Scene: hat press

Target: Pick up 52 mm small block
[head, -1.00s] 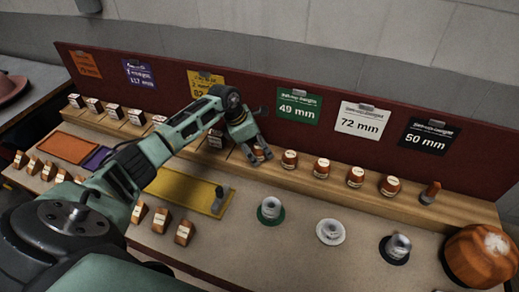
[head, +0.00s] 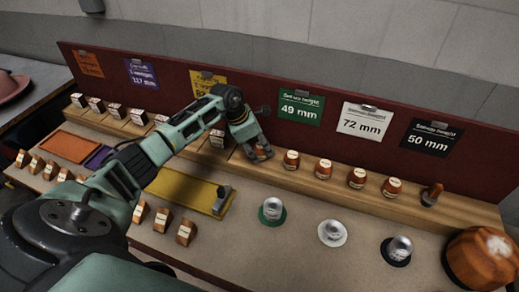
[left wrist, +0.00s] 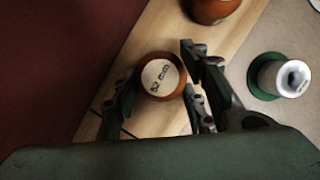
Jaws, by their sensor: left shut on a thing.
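The 52 mm small block (left wrist: 161,76) is a round brown wooden piece with a pale top label reading "52 mm". In the left wrist view it sits between the fingers of my left gripper (left wrist: 158,92), which is shut on it. In the head view my left gripper (head: 257,153) reaches down onto the wooden ledge (head: 300,177), at the left end of a row of round blocks. The held block is mostly covered by the fingers there. I cannot tell whether it still touches the ledge. My right gripper is not in view.
A neighbouring round block (head: 291,160) stands close on the right, with several more beyond it. The dark red backboard (head: 250,100) rises behind. Green (head: 271,211), white (head: 332,233) and black (head: 397,250) bases with metal pieces stand in front. A yellow tray (head: 185,192) lies below my arm.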

